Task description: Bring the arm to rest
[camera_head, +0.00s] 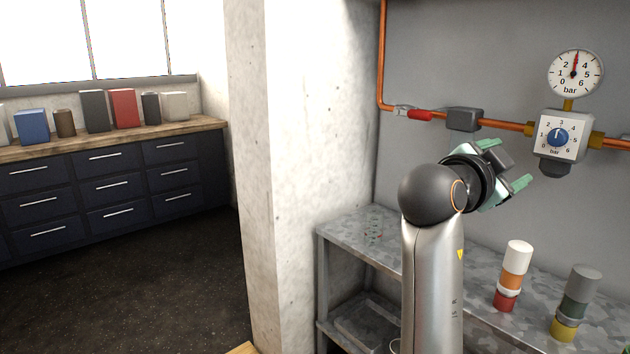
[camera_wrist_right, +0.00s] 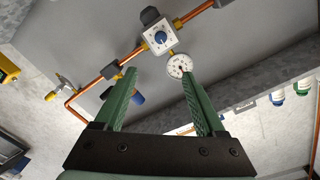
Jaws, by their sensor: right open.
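My right arm rises in front of the metal shelf in the head view, bent at a dark round joint. My right gripper (camera_head: 508,166) is raised above the shelf, to the left of the pressure regulator with the blue knob (camera_head: 557,136). Its green fingers are spread and hold nothing. In the right wrist view the two fingers (camera_wrist_right: 160,105) stand wide apart with only the wall and pipework beyond them. My left gripper is in neither view.
The galvanised shelf (camera_head: 372,236) carries a white-orange-red stacked cylinder (camera_head: 514,272) and a grey-green-yellow one (camera_head: 576,300). A round gauge (camera_head: 575,72), a copper pipe (camera_head: 381,58) and a red-handled valve (camera_head: 420,114) are on the wall. A concrete pillar (camera_head: 262,180) stands left.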

